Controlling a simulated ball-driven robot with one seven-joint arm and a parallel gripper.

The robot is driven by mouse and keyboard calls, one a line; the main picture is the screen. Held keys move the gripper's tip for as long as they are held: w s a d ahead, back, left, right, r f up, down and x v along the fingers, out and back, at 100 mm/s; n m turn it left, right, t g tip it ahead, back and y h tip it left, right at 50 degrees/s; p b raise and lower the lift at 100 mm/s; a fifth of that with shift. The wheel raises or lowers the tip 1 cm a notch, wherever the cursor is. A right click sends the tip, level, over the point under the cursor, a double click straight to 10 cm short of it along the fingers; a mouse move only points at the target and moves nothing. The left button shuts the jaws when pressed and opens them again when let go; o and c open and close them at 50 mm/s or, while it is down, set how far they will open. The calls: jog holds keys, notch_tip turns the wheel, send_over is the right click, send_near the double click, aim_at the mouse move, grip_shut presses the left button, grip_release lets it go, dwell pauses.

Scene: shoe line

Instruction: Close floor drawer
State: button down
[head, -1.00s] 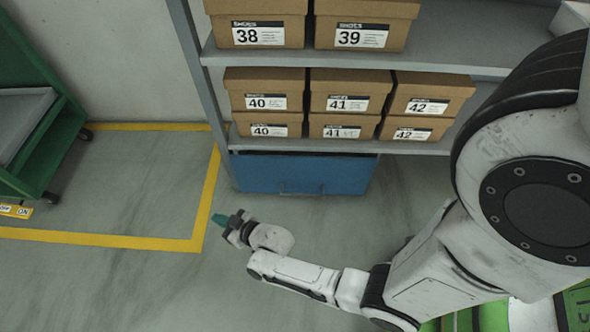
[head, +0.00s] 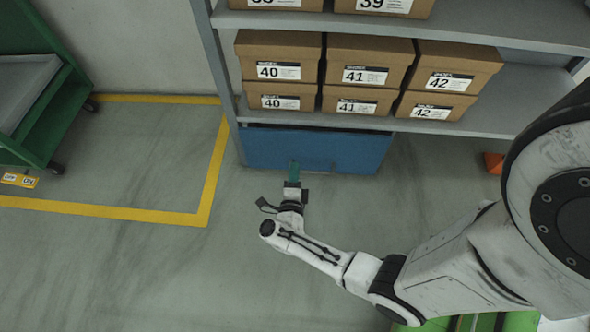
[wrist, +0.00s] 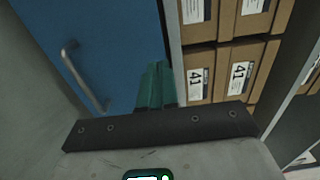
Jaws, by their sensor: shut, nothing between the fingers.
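The blue floor drawer (head: 350,152) sits under the lowest shelf at floor level in the head view. Its blue front (wrist: 120,40) fills the upper left of the wrist view, with a grey bar handle (wrist: 82,75) on it. My gripper (head: 293,172) has green fingers, shut and empty, pointing at the drawer front's lower middle. In the wrist view the shut fingers (wrist: 157,88) overlap the blue front near its edge by the shelf. I cannot tell whether they touch it. How far the drawer stands out is hard to tell.
A grey shelf rack (head: 400,116) holds several shoe boxes (head: 366,60) above the drawer. A green cart (head: 45,110) stands at the left, by a yellow floor line (head: 212,175). An orange object (head: 493,163) lies at the right. The floor before the drawer is open.

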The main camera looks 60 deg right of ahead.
aim_at(297, 134)
jog(key=b+x, duration=0.2)
jog(key=x, duration=0.8)
jog(key=shift+w+d, duration=0.15)
jog(key=shift+d, duration=0.1)
jog(key=shift+w+d, duration=0.1)
jog(key=shift+d, duration=0.05)
jog(key=b+x, duration=0.1)
jog(key=x, duration=0.1)
jog(key=shift+w+d, duration=0.2)
jog(key=shift+d, duration=0.15)
jog(key=shift+w+d+r, duration=0.1)
jog(key=shift+r, duration=0.05)
